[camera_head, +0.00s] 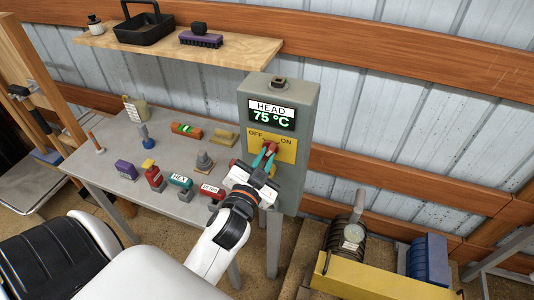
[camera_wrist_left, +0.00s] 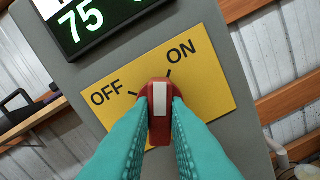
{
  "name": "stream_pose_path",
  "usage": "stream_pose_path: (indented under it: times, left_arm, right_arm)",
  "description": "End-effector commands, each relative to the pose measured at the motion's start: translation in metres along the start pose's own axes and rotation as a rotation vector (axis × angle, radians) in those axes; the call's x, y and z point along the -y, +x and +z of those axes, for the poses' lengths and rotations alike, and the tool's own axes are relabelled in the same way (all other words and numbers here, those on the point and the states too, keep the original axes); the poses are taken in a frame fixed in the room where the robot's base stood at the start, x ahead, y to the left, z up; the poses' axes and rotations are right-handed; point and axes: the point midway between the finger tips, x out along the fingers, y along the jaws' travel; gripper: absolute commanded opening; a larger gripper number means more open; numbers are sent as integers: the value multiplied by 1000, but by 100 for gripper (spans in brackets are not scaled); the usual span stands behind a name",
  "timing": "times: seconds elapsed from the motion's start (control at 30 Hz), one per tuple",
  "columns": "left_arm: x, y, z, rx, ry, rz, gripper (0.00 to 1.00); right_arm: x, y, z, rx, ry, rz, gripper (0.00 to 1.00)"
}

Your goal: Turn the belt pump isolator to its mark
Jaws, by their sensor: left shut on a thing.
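The belt pump isolator is a red knob (camera_wrist_left: 160,112) with a white stripe, on a yellow plate (camera_wrist_left: 215,85) marked OFF and ON. In the head view the knob (camera_head: 269,145) is partly hidden behind my fingers. My left gripper (camera_wrist_left: 160,120) is shut on the knob, with one teal finger on each side; in the head view the gripper (camera_head: 264,158) reaches the plate from below. In the wrist view the white stripe points nearly straight up, between the two black marks and closer to the ON mark. My right gripper is not in view.
The grey cabinet (camera_head: 303,150) carries the plate and a display (camera_head: 271,115) reading HEAD 75 °C. A grey table (camera_head: 120,180) with several small items stands to its left, under a wooden shelf (camera_head: 250,50). A yellow-fronted box (camera_head: 380,278) is at lower right.

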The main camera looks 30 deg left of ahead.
Motion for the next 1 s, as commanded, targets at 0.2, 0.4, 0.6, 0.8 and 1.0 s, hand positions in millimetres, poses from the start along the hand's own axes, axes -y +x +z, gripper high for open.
stream_pose_path:
  times: [0.2,0.4,0.6,0.8,1.0]
  left_arm:
    - [0,0,0,-2,-243,-1,0]
    - [0,0,0,-2,-241,-1,0]
    - [-1,0,1,-6,-522,1,0]
    - [0,0,0,-3,-741,0,0]
    - [0,0,-1,-2,-763,-1,0]
  right_arm:
    - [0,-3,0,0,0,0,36]
    - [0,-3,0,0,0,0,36]
    - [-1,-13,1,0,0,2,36]
    - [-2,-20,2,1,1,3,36]
    - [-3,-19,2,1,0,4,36]
